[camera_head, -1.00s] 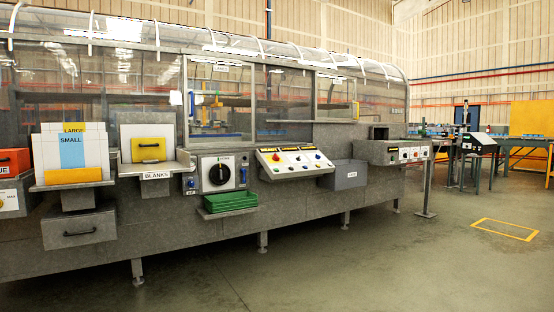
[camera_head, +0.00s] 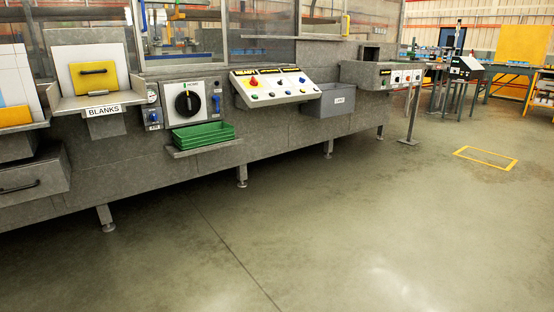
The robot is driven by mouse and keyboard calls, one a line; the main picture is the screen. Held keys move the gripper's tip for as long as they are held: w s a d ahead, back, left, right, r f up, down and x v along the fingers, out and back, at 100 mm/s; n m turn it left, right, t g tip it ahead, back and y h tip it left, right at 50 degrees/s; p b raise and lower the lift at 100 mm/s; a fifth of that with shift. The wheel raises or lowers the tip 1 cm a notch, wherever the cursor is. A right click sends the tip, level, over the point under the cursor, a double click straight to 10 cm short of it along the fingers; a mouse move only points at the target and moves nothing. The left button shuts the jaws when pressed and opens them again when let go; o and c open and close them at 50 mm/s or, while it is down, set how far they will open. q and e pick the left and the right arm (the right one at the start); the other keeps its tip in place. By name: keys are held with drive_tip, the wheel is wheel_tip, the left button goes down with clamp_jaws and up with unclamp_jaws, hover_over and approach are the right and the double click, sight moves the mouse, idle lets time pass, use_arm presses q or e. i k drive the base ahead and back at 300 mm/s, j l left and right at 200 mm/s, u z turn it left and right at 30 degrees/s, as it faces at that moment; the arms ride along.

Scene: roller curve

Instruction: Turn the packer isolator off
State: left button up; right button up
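A black round rotary switch (camera_head: 188,103) sits on a pale square panel (camera_head: 167,95) on the front of the long grey machine. It looks like the isolator, though its lettering is too small to read, and its exact setting is hard to tell. A blue lever (camera_head: 216,104) is at the panel's right side. Small gauges and a blue valve (camera_head: 153,116) are at its left. Neither of my grippers shows in the head view.
A green tray (camera_head: 203,136) sits on a shelf below the switch. A sloped button console (camera_head: 270,86) and a grey bin (camera_head: 337,100) are to the right. The BLANKS holder (camera_head: 104,110) is to the left. The floor (camera_head: 300,230) in front is clear.

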sight(254, 81)
drive_tip(key=i+u, duration=0.35)
drive_tip(key=i, duration=1.65)
drive_tip(key=j, duration=0.05)
